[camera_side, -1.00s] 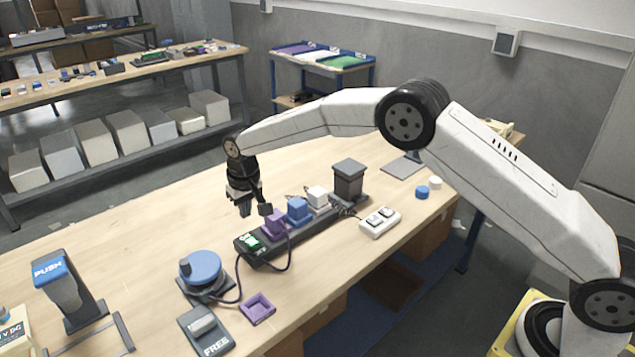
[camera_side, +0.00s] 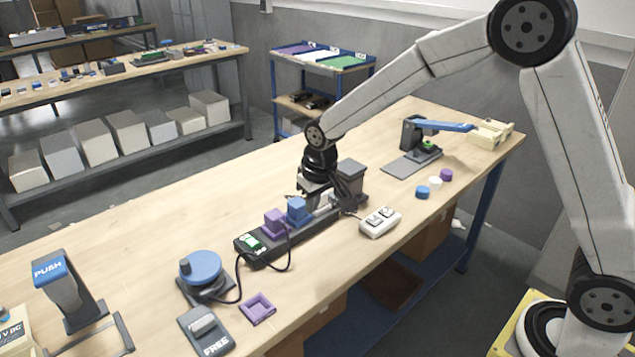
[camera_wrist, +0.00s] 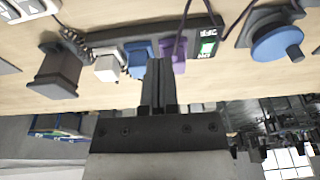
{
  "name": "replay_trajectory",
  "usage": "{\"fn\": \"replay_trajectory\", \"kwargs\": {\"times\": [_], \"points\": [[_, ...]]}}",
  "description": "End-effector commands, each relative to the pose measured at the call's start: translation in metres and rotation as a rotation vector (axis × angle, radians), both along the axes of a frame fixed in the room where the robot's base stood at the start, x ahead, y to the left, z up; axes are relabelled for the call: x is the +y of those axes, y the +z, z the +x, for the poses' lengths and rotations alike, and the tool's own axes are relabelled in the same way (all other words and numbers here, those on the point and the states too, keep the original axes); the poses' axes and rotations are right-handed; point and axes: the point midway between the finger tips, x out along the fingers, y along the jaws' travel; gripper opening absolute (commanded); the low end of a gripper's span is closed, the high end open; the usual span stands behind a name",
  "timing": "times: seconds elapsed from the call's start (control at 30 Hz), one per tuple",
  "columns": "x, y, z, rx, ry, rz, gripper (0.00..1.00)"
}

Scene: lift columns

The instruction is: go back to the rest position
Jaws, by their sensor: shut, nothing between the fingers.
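My gripper (camera_side: 314,193) is above the lift-column base (camera_side: 262,254) on the workbench, near its far end. The wrist view shows the gripper's fingers (camera_wrist: 160,85) together, with nothing held between them. The purple column top (camera_side: 275,222) and the blue column top (camera_side: 297,211) stand clear in the side view. The white column top is mostly hidden behind my gripper there but shows in the wrist view (camera_wrist: 107,67). A grey block post (camera_side: 350,172) stands at the base's far end, just right of my gripper.
A white two-button controller (camera_side: 380,222) lies right of the base. A blue dial (camera_side: 200,268), a purple square tray (camera_side: 257,308) and a FREE switch (camera_side: 207,332) are in front. A blue-armed press (camera_side: 430,135) stands at the back right. The bench left of the base is clear.

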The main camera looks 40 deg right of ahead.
Motion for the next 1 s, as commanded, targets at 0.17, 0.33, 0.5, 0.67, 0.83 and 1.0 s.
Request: {"fn": "replay_trajectory", "kwargs": {"times": [0.17, 0.33, 0.5, 0.67, 0.83, 1.0], "points": [[-0.018, 0.005, -0.043, -0.01, -0.002, 0.0, 0.0], [-0.032, 0.005, -0.085, -0.019, -0.003, -0.001, 0.0], [-0.044, 0.002, -0.13, -0.029, -0.004, -0.003, 0.0], [-0.052, -0.002, -0.168, -0.037, -0.005, -0.006, 0.0], [-0.056, -0.006, -0.193, -0.041, -0.006, -0.008, 0.0], [-0.057, -0.008, -0.201, -0.042, -0.005, -0.009, 0.0]]}}
